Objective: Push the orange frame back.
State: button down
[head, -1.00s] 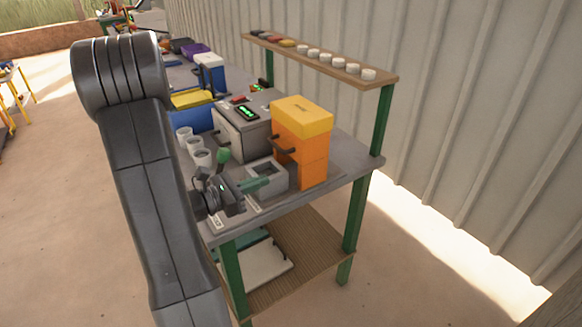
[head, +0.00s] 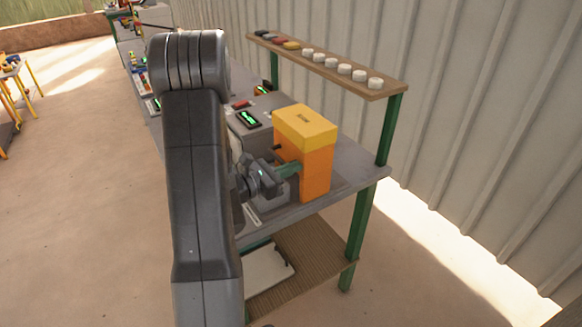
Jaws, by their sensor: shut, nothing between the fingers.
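The orange frame (head: 317,172) with a yellow top (head: 306,127) stands upright on the grey bench, near its front right corner. My gripper (head: 293,170) is shut and empty, its green fingers pointing right at the frame's left side. The fingertips look very close to the frame or against it; I cannot tell if they touch. A small part of the frame's dark handle (head: 278,147) shows above the gripper.
A raised wooden shelf (head: 330,68) with several white and coloured discs runs along the back, on green posts (head: 390,128). A grey unit with a green display (head: 249,119) stands behind the frame. My arm hides the bench's left side. Bench top (head: 353,168) right of the frame is clear.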

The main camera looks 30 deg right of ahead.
aim_at(309, 160)
jog(key=d+b, duration=0.1)
jog(key=d, duration=0.2)
jog(key=d+b, duration=0.1)
jog(key=d, duration=0.2)
jog(key=shift+w+f+b, duration=0.15)
jog(key=shift+w+b, duration=0.05)
jog(key=shift+b, duration=0.15)
jog(key=shift+r, duration=0.25)
jog(key=shift+w, duration=0.1)
jog(key=shift+a+f, duration=0.15)
jog(key=shift+a, duration=0.35)
jog(key=s+a+b, duration=0.1)
jog(key=a+b, duration=0.1)
jog(key=a, duration=1.1)
jog(key=shift+b, duration=0.35)
jog(key=shift+s, duration=0.1)
